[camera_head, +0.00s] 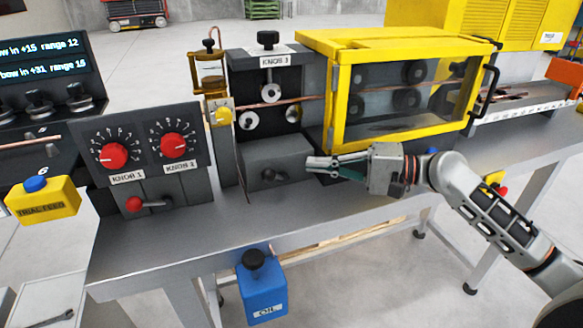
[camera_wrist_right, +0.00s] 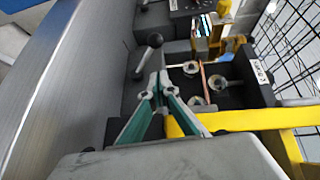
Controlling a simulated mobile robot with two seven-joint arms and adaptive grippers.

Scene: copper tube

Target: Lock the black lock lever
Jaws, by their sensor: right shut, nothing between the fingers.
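The black lock lever (camera_head: 269,175) sits on the front of the dark grey box (camera_head: 262,155) below the KNOB 3 roller unit. In the right wrist view the lever (camera_wrist_right: 149,45) shows a ball end and a short shaft, just beyond my fingertips. My right gripper (camera_head: 312,164) is shut and empty, its fingers pointing left, a little right of the lever and apart from it in the head view. It also shows in the right wrist view (camera_wrist_right: 158,84), its fingertips together. My left gripper is not in view.
A yellow-framed clear guard (camera_head: 400,95) stands above and behind my right gripper. The panel with red KNOB 1 and KNOB 2 (camera_head: 150,150) and a red-tipped lever (camera_head: 135,204) are to the left. The table front (camera_head: 260,225) is clear.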

